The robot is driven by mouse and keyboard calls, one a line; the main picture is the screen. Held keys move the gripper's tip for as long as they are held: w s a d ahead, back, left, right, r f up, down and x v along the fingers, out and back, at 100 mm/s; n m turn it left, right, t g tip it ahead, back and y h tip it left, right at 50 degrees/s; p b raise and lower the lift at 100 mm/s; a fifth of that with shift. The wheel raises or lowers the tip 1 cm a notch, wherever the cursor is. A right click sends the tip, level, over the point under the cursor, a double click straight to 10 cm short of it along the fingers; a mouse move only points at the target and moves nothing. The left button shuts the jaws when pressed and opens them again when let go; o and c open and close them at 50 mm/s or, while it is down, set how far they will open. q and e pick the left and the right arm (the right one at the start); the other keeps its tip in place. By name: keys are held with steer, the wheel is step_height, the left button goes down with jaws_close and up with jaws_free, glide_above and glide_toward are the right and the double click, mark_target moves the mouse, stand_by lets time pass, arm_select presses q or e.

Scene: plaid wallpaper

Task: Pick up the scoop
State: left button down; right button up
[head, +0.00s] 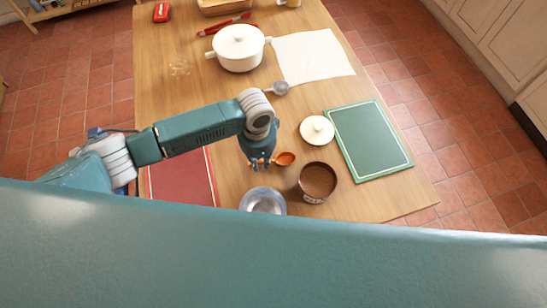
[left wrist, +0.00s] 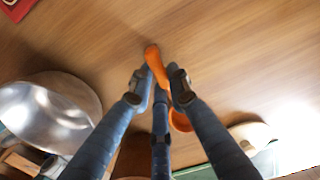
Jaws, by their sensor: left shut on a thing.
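The orange scoop has its bowl (head: 286,158) just right of my left gripper (head: 261,164) in the head view. In the left wrist view, its orange handle (left wrist: 155,64) passes between the fingertips of my left gripper (left wrist: 158,84). The fingers are shut on the handle. The scoop's bowl shows lower down behind a finger, partly hidden. I cannot tell whether the scoop touches the table or hangs a little above it. My right gripper is not in view.
A metal bowl (head: 263,201) and a brown canister (head: 318,183) stand close by on the wooden table (head: 190,95). A white lid (head: 317,130), green board (head: 370,140) and red mat (head: 182,182) lie around. A white pot (head: 239,50) and cloth (head: 311,56) are farther back.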

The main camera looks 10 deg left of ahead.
arm_select(q)
steer(key=shift+r, duration=0.1)
steer(key=shift+r, duration=0.25)
step_height(320, 180, up, 19)
steer(key=b, duration=0.2)
steer(key=shift+r, duration=0.2)
stand_by(0.7)
